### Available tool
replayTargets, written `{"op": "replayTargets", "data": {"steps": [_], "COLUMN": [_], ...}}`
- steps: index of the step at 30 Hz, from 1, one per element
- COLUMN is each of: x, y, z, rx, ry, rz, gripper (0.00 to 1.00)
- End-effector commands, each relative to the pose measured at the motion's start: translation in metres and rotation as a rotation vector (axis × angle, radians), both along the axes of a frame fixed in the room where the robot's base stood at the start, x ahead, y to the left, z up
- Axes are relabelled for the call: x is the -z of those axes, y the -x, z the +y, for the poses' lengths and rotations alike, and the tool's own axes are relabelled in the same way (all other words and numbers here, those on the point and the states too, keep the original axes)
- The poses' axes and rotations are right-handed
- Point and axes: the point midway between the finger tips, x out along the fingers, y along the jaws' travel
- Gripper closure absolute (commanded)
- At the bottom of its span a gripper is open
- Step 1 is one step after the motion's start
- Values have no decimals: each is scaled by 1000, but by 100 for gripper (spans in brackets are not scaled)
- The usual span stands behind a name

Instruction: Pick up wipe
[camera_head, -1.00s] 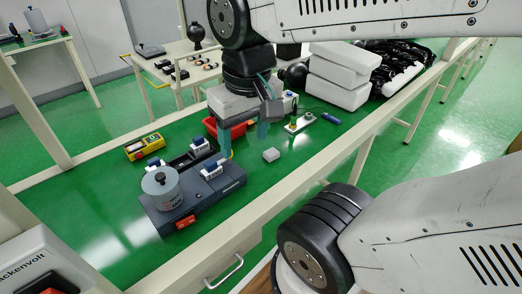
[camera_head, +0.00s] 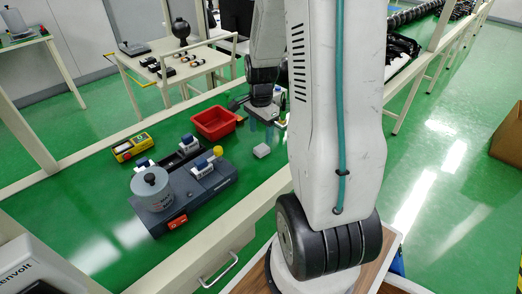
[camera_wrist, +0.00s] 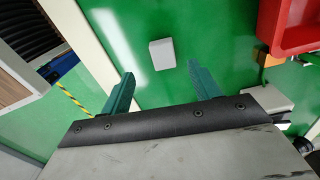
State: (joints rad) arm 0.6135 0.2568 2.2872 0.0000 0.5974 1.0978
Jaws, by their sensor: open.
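The wipe looks like a small pale grey-white block (camera_head: 262,150) on the green tabletop, right of the dark device. In the wrist view the wipe (camera_wrist: 162,54) lies just beyond the fingertips, roughly centred between them. My gripper (camera_head: 261,129) is above the table, behind the wipe in the head view. In the wrist view my gripper (camera_wrist: 160,73) has its two teal fingers spread apart with nothing between them. The wipe appears apart from both fingers.
A red bin (camera_head: 216,122) stands left of my gripper; its wall (camera_wrist: 286,46) shows at the wrist view's right. A dark device (camera_head: 183,192) with a grey cylinder (camera_head: 150,180) and a yellow meter (camera_head: 131,147) lie further left. The table's pale front edge (camera_head: 215,243) runs nearby.

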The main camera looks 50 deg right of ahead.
Motion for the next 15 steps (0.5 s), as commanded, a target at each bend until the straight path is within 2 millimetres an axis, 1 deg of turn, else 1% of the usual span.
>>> {"op": "replayTargets", "data": {"steps": [1,8,12,15], "x": [7,33,54,65], "y": [0,-1,-3,-4], "z": [0,-2,-4,-4], "rx": [2,-1,-2,-2], "ry": [-1,-1,-3,-2], "rz": [2,3,5,3], "gripper": [38,38,38,38]}}
